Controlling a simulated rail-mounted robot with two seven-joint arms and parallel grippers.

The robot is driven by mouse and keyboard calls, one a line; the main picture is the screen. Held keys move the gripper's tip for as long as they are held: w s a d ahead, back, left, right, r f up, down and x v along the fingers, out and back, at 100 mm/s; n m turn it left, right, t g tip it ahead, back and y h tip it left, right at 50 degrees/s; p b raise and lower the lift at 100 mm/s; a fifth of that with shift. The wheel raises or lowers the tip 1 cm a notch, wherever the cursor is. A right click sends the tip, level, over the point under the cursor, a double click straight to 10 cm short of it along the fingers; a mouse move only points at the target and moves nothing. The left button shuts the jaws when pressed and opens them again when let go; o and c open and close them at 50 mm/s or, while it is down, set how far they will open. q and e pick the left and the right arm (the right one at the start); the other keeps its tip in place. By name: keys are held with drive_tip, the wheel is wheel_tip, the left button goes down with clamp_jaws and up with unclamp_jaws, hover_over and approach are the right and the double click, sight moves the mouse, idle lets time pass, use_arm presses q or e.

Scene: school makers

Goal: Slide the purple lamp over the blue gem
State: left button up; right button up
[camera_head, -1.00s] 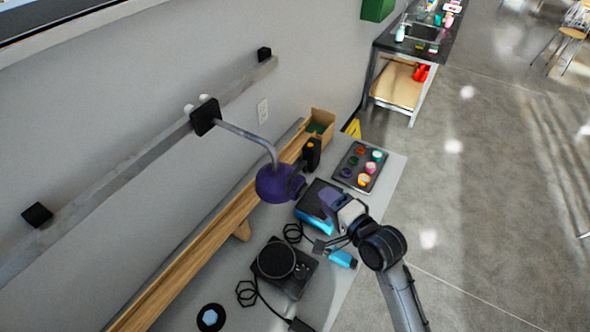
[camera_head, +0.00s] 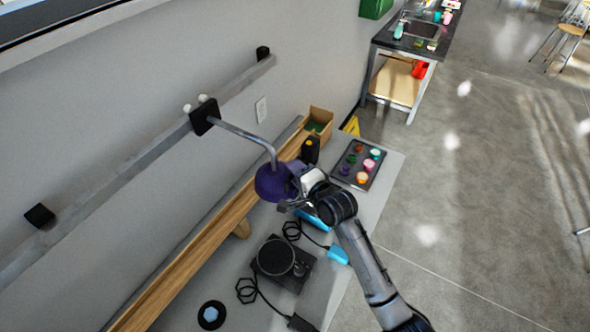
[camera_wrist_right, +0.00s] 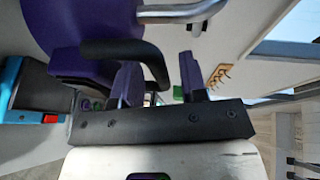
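The purple lamp (camera_head: 268,184) hangs over the workbench from a bent metal arm joined to a black slider block (camera_head: 204,116) on the wall rail. The blue gem (camera_head: 210,314) lies on a black round base at the bench's near left, well away from the lamp. My right gripper (camera_head: 291,193) is at the lamp's right side. In the right wrist view, its two purple fingers (camera_wrist_right: 160,82) are apart, with the lamp's black curved handle (camera_wrist_right: 112,48) reaching between them. I see no firm clamp on the handle. My left gripper is out of view.
A black round-topped device (camera_head: 280,260) with cables stands on the bench below the lamp. A blue device (camera_head: 312,217) is partly hidden under my arm. A tray of colored pots (camera_head: 359,166) and a cardboard box (camera_head: 320,122) are farther back. A wooden beam runs along the wall.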

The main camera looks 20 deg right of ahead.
drive_tip(key=shift+w+a, duration=0.1)
drive_tip(key=shift+w, duration=0.25)
drive_tip(key=shift+c, duration=0.3)
clamp_jaws()
